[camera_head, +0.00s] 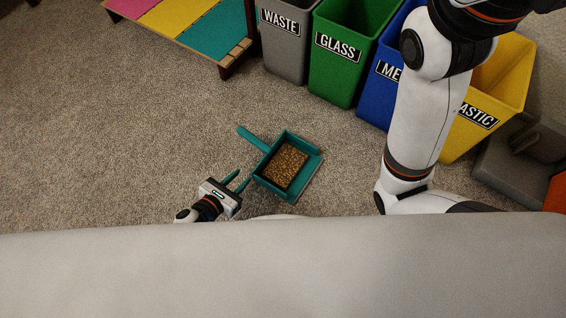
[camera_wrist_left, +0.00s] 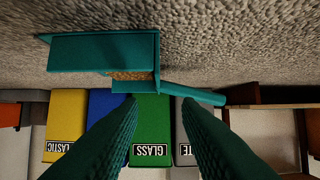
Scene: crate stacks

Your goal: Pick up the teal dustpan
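The teal dustpan (camera_head: 311,174) rests on the carpet near the middle of the head view, its handle (camera_head: 254,139) pointing up and left. The pan holds a brown granular pile (camera_head: 284,166). My left gripper (camera_head: 243,177) is open and empty just left of the pan, below the handle, with its teal fingers apart. In the left wrist view, the dustpan (camera_wrist_left: 100,50) shows upper left, with its handle reaching right, beyond the spread fingers. My right arm crosses the right side of the head view; its gripper is not visible.
Grey WASTE (camera_head: 284,52), green GLASS (camera_head: 340,70), blue (camera_head: 375,105) and yellow (camera_head: 500,85) bins stand in a row behind and right of the dustpan. A low wooden piece with coloured panels (camera_head: 215,35) stands at the top. Carpet to the left is clear.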

